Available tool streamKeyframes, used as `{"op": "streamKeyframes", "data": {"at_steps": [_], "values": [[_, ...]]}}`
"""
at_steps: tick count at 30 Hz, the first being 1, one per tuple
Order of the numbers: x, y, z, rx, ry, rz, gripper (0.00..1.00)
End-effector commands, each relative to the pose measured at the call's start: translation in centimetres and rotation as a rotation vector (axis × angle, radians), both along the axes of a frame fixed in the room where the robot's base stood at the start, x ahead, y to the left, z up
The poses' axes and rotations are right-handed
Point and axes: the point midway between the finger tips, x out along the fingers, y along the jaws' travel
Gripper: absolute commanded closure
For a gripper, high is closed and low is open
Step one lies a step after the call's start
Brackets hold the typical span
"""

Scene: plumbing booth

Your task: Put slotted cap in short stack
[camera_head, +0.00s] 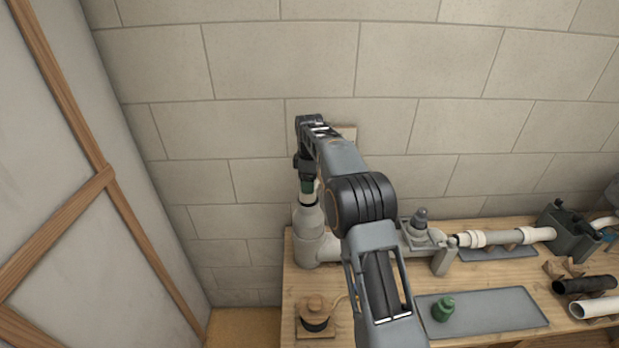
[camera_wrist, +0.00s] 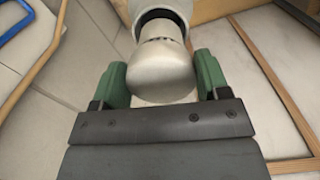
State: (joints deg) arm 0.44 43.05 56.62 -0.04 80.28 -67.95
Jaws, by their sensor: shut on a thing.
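My gripper (camera_head: 308,188) points down over a grey upright pipe stack (camera_head: 308,218) at the left end of the bench. I take this to be the slotted cap; no slot can be made out. I cannot tell whether the held piece touches the stack.
The wooden bench (camera_head: 400,283) also holds a grey mat (camera_head: 495,312) with a green plug (camera_head: 443,309), a wooden-topped pot (camera_head: 315,312), a grey fitting (camera_head: 421,232) and a white pipe run (camera_head: 505,237). Black and white pipes lie at right. A block wall stands behind.

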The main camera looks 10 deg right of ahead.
Motion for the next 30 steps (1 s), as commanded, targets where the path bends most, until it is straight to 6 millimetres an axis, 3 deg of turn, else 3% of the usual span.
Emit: {"op": "streamKeyframes", "data": {"at_steps": [12, 30], "values": [[0.0, 0.0, -1.9, 0.0, -0.001, 0.0, 0.58], [0.0, 0.0, -2.3, 0.0, 0.0, 0.0, 0.58]]}}
